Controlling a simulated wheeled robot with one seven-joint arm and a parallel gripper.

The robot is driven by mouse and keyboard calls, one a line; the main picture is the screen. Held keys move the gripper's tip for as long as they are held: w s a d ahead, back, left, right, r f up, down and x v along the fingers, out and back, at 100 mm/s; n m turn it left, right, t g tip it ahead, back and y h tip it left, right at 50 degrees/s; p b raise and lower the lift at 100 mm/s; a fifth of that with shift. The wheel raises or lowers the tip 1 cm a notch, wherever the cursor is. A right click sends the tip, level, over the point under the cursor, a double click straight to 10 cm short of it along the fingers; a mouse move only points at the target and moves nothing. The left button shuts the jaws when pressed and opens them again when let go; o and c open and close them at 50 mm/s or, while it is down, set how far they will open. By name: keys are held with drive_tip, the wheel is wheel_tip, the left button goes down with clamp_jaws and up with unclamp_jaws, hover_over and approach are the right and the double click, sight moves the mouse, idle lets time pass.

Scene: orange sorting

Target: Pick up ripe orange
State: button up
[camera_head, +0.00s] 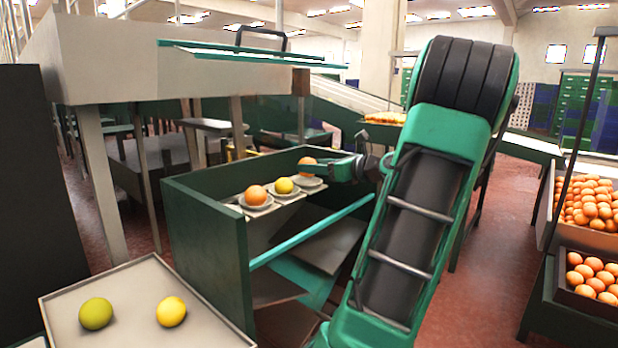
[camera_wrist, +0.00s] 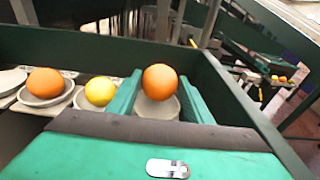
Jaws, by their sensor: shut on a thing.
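A ripe orange (camera_head: 307,163) is between the fingers of my gripper (camera_head: 318,167), over the rightmost cup on the green sorter. In the wrist view the orange (camera_wrist: 160,82) is held between the two green fingers of my gripper (camera_wrist: 160,91), with its pale cup (camera_wrist: 158,108) just below. Whether it still touches the cup is hard to tell. A second orange (camera_head: 256,195) sits in the left cup, and a yellow fruit (camera_head: 284,186) sits in the middle cup; they also show in the wrist view as an orange (camera_wrist: 45,82) and a yellow fruit (camera_wrist: 100,91).
The sorter's dark green wall (camera_head: 205,245) surrounds the cups. A pale tray (camera_head: 135,318) at front left holds a green fruit (camera_head: 96,313) and a yellow fruit (camera_head: 171,312). Bins at right hold many oranges (camera_head: 592,205). A grey machine (camera_head: 180,70) stands behind at left.

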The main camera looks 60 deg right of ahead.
drive_tip(key=a+r, duration=0.8)
drive_tip(key=a, duration=0.3)
drive_tip(key=shift+a, duration=0.35)
drive_tip(key=shift+s, duration=0.15)
